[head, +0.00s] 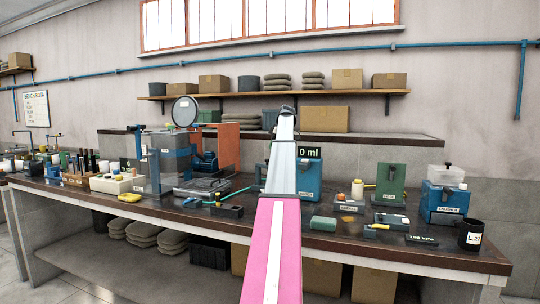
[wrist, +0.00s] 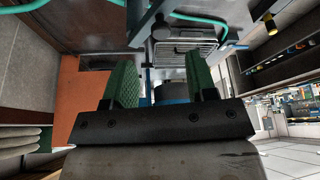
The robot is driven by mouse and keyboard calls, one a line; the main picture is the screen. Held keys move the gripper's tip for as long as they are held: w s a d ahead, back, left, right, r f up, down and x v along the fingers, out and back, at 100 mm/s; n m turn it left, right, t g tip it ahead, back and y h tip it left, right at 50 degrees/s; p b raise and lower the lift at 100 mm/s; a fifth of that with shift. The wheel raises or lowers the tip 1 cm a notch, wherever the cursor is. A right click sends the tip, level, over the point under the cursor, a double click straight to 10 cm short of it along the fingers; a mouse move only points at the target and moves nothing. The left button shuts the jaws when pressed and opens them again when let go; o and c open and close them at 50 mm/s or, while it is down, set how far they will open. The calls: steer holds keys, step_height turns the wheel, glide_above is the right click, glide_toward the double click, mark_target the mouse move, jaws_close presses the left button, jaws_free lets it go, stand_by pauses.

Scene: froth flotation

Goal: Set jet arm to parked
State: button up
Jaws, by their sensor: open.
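I cannot pick out the jet arm with certainty in either view. The flotation machine, with a clear tank (head: 167,165) and an orange stand (head: 228,150), stands left of centre on the bench in the head view. My gripper (head: 286,110) is at the end of my raised arm, right of the machine in the picture and partly hidden by the arm. In the wrist view my gripper (wrist: 163,85) has its two green-padded fingers apart. A blue part shows between them, with a grey slatted part (wrist: 185,45) beyond. I see nothing held.
A blue box with a "0 ml" display (head: 308,152) stands behind my arm. A green panel (head: 391,184), a blue unit (head: 444,203) and a black cup (head: 471,235) stand at the right. Several small items crowd the bench. A teal hose (wrist: 200,20) crosses the wrist view.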

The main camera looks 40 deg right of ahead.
steer(key=shift+v, duration=2.05)
